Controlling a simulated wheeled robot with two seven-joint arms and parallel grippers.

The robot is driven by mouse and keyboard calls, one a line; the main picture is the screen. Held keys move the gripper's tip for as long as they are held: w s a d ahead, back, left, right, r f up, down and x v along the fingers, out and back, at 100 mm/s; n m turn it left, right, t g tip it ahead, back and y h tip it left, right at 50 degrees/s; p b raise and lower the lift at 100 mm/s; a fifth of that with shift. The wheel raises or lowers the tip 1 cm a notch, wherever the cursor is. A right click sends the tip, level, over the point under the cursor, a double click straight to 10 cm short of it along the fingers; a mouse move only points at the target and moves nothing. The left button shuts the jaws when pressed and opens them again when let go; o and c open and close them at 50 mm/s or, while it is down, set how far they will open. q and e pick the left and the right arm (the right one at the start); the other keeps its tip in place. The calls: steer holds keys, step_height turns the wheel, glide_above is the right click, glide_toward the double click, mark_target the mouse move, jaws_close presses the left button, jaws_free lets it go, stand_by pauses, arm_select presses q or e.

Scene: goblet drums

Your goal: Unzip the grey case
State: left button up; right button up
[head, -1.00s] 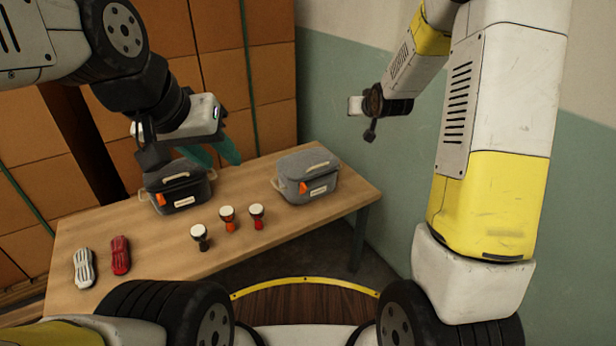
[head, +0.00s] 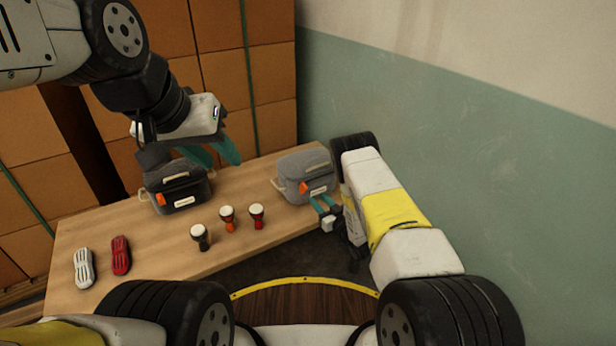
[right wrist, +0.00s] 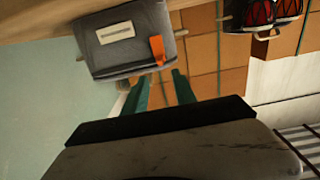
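The grey case (head: 303,172) stands at the right end of the table and looks shut. Its orange zip tab (head: 303,188) hangs on its front. In the right wrist view the case (right wrist: 125,60) appears upside down, with the orange tab (right wrist: 157,48) by a pale label. My right gripper (head: 321,204) is just in front and right of the case. Its teal fingers (right wrist: 160,78) are apart and empty, close to the case but not on the tab. My left gripper (head: 212,154) is open, above and behind a darker case (head: 180,190).
Three small goblet drums (head: 228,218) stand mid-table in front of the cases. A white and a red ribbed object (head: 121,256) lie at the front left. The wooden table (head: 150,270) is bare around them. A wall (head: 440,130) rises at the right; stacked boxes stand behind.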

mark_target(307, 188)
steer(key=x, duration=0.7)
steer(key=shift+w+a+f, duration=0.1)
steer(key=shift+w+a, duration=0.1)
steer(key=shift+a, duration=0.05)
jaws_close()
stand_by(1.2)
